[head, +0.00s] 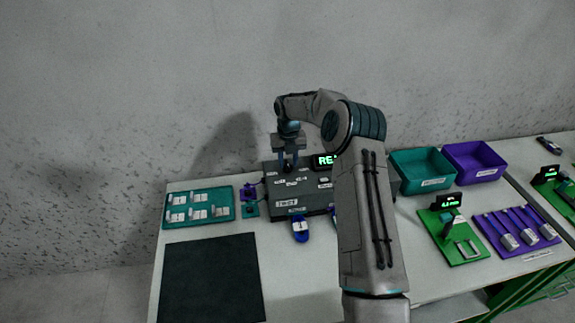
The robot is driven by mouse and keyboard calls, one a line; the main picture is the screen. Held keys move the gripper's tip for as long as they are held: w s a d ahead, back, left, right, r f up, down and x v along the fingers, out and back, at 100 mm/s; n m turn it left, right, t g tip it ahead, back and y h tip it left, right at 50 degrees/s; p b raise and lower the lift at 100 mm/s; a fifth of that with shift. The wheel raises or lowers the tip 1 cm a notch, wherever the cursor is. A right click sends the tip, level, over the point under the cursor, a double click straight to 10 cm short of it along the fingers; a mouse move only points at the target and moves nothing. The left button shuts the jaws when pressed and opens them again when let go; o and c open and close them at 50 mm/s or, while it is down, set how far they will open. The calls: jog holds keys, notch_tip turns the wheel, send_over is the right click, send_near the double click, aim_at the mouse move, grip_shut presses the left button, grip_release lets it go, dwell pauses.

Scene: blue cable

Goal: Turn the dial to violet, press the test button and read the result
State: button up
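A dark grey test box (283,209) stands on the table with several small white labels on its top. Its display (324,160) shows green letters starting "RE"; my arm hides the rest. My gripper (288,169) points down over the back left part of the box, at or just above a small dark part that may be the dial. I cannot tell whether it touches or holds it. The dial's setting and the test button cannot be made out. A blue cable plug (300,229) with a white label sits at the box's front edge.
A teal tray (227,191) with white labelled parts and a black mat (211,280) lie left. Teal (421,166) and violet (474,160) bins stand right, behind a green fixture (467,252) and a violet tool tray (537,247). My arm covers the table's middle.

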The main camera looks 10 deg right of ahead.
notch_tip(320, 180, up, 6)
jog(key=p, duration=0.3)
jog(key=shift+r, duration=0.2)
jog(key=shift+s+r, duration=0.1)
jog(key=shift+r, duration=0.2)
jog(key=s+a+r+m+t+h+b, duration=0.1)
jog(key=s+a+r+m+t+b, duration=0.1)
jog(key=s+r+m, duration=1.6)
jog(key=s+d+f+m+b, duration=0.1)
jog(key=s+m, duration=0.8)
jog(key=s, duration=0.3)
jog(key=s+f+m+t, duration=0.1)
jog(key=s+f+m, duration=0.1)
jog(key=s+m, duration=0.7)
jog(key=s, duration=0.3)
jog(key=shift+s+d+t+y+b, duration=0.3)
jog(key=shift+s+d+y+b, duration=0.05)
jog(key=shift+y, duration=0.05)
